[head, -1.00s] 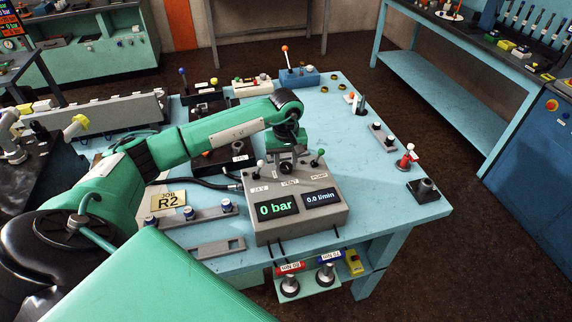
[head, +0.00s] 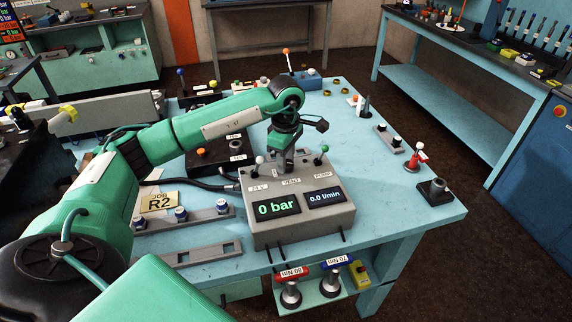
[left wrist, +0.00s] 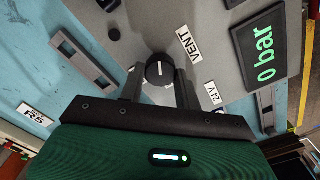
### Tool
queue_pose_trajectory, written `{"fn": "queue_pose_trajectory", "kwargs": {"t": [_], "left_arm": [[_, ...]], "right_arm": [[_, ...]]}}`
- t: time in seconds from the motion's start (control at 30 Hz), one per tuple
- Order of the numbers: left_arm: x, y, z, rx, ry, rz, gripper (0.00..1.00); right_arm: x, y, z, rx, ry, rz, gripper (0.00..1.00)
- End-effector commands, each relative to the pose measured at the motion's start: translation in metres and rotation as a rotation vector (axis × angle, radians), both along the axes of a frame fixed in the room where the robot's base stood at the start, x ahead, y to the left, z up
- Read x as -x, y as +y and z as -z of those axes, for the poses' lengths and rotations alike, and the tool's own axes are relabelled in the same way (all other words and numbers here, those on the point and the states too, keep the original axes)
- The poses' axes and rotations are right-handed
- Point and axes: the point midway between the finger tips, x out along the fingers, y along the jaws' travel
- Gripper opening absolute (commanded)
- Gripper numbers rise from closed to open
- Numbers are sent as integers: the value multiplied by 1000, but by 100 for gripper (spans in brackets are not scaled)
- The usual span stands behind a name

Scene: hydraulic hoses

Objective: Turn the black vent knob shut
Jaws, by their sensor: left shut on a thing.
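The black vent knob (left wrist: 160,71) is round with a white pointer line. It sits on the grey control box (head: 300,222), beside the VENT label (left wrist: 189,44). My left gripper (head: 286,165) points down at the box top, and its two fingers (left wrist: 160,84) stand on either side of the knob, shut on it. In the left wrist view the white line runs nearly straight up the picture. In the head view the fingers hide the knob. The box displays read 0 bar (head: 275,206) and 0.0 l/min (head: 325,197). My right gripper is not in view.
A white-tipped lever (head: 259,160) and a green-tipped lever (head: 324,148) stand on the box near the gripper. A JOB R2 card (head: 158,201) and a rail with blue-topped fittings (head: 181,216) lie to the left.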

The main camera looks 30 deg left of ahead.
Motion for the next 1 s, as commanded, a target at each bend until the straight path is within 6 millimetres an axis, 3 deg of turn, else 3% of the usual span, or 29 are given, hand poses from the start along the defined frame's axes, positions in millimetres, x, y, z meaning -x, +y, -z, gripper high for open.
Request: {"fn": "queue_pose_trajectory", "kwargs": {"t": [0.5, 1.0], "left_arm": [[1, 0, 0, 0, -2, -394, 11], [1, 0, -2, 0, -3, -506, 11]], "right_arm": [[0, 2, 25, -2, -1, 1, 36], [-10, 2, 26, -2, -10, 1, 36]]}}
